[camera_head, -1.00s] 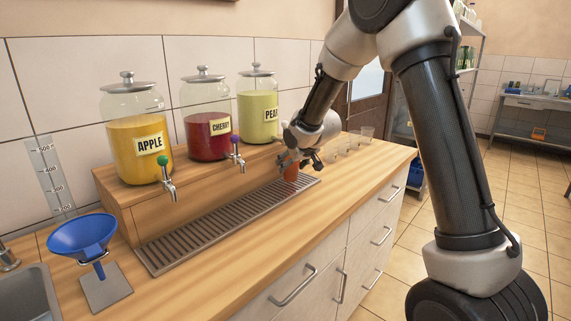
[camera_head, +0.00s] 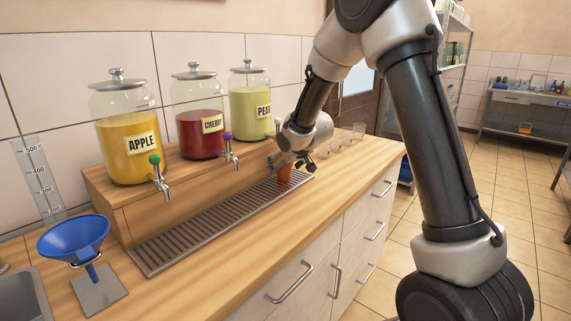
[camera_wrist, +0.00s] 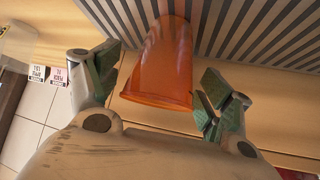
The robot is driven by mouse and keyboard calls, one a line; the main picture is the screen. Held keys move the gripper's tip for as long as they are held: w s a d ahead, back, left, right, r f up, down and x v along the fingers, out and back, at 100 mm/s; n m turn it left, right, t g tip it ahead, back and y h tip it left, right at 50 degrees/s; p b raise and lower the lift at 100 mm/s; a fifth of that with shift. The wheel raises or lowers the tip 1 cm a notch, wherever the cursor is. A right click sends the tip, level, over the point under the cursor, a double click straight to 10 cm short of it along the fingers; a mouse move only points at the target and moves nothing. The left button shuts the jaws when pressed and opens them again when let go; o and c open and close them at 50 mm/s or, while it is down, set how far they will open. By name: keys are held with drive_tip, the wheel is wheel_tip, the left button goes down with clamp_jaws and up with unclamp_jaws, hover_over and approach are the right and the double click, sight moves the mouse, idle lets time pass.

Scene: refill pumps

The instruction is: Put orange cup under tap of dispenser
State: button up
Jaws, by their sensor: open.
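The orange cup (camera_head: 285,173) stands upright at the right end of the drip grate (camera_head: 205,226), under the pear jar's side of the dispenser. In the wrist view the translucent orange cup (camera_wrist: 160,68) lies between my open fingers, its base on the slatted grate. My gripper (camera_head: 294,163) is open around the cup, one finger on each side; small gaps show between the pads and the cup. The wrist view shows both green-padded fingers of my gripper (camera_wrist: 155,88). The dispenser (camera_head: 150,205) holds apple, cherry and pear jars.
The apple tap (camera_head: 160,182) has a green knob and the cherry tap (camera_head: 230,155) a purple one. A blue funnel (camera_head: 75,240) on a stand is at front left. Several clear glasses (camera_head: 345,138) stand behind my gripper. The front counter strip is clear.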

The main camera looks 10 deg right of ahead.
drive_tip(key=v, duration=1.2)
drive_tip(key=s+d+r+m+g+h, duration=0.1)
drive_tip(key=s+d+r+h, duration=0.1)
drive_tip(key=s+d+r, duration=0.5)
drive_tip(key=s+d+m+g+h, duration=0.1)
drive_tip(key=s+d+m+h, duration=0.1)
drive_tip(key=s+d, duration=0.65)
drive_tip(key=s+a+f+g+y, duration=0.1)
drive_tip(key=s+a+g, duration=0.1)
drive_tip(key=s, duration=1.8)
drive_tip(key=shift+s+a+y, duration=0.25)
drive_tip(key=shift+a+y, duration=0.05)
drive_tip(key=shift+a, duration=0.15)
